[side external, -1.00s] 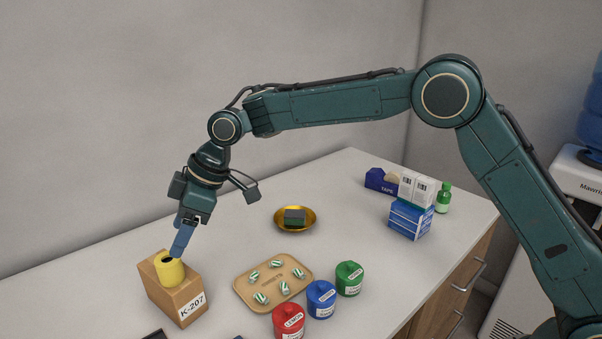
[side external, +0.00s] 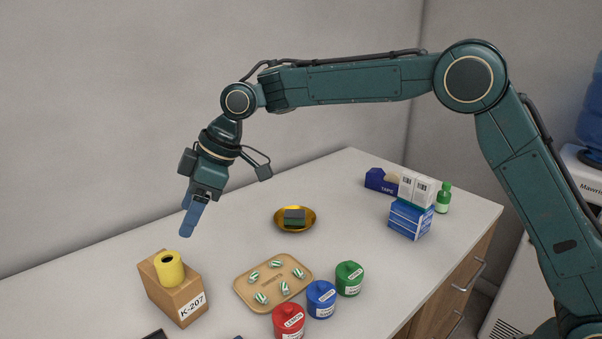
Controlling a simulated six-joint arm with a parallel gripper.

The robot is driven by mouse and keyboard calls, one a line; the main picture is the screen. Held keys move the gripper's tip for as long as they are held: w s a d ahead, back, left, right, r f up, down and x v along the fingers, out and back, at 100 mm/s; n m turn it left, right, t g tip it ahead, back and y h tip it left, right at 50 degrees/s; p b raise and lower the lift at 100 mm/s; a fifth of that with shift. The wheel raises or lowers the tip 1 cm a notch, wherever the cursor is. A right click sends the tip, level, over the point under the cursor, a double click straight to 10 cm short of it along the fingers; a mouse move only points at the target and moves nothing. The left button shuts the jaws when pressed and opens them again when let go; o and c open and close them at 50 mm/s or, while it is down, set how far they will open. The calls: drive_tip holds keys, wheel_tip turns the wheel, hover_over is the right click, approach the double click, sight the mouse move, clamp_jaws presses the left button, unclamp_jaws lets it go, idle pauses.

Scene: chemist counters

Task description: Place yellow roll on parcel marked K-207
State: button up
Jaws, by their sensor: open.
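The yellow roll (side external: 170,270) stands upright on top of the brown parcel (side external: 182,307), whose front label reads K-207. The parcel sits on the white counter at the left. My gripper (side external: 190,226) is above and slightly right of the roll, apart from it, pointing down. Its blue fingers overlap in this view, and it is open with nothing between them.
Right of the parcel is a tan tray (side external: 245,288) with several striped sweets. Red (side external: 289,322), blue (side external: 321,299) and green (side external: 349,278) jars stand beside it. A gold dish (side external: 282,222) holds a dark green block. Boxes (side external: 410,219) and a green bottle (side external: 443,198) stand at the back right.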

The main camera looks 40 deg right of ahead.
drive_tip(key=shift+d+r, duration=0.1)
drive_tip(key=s+d+r+m+t+h, duration=0.1)
drive_tip(key=s+d+r+m, duration=0.2)
drive_tip(key=s+d+r, duration=0.35)
drive_tip(key=s+d+r+m+t+h, duration=0.1)
drive_tip(key=s+d+r+m, duration=0.2)
drive_tip(key=s+d, duration=0.55)
drive_tip(key=s+d+f+m+h, duration=0.1)
drive_tip(key=s+d+f+m, duration=0.2)
drive_tip(key=s+d, duration=0.4)
drive_tip(key=s+d+f+m+t+h, duration=0.1)
drive_tip(key=s+d+f+m+h, duration=0.1)
drive_tip(key=s+d, duration=0.5)
drive_tip(key=s+f+m, duration=0.1)
drive_tip(key=s+m, duration=0.1)
drive_tip(key=s, duration=0.4)
drive_tip(key=shift+s+d+f, duration=0.2)
drive_tip(key=shift+s, duration=0.1)
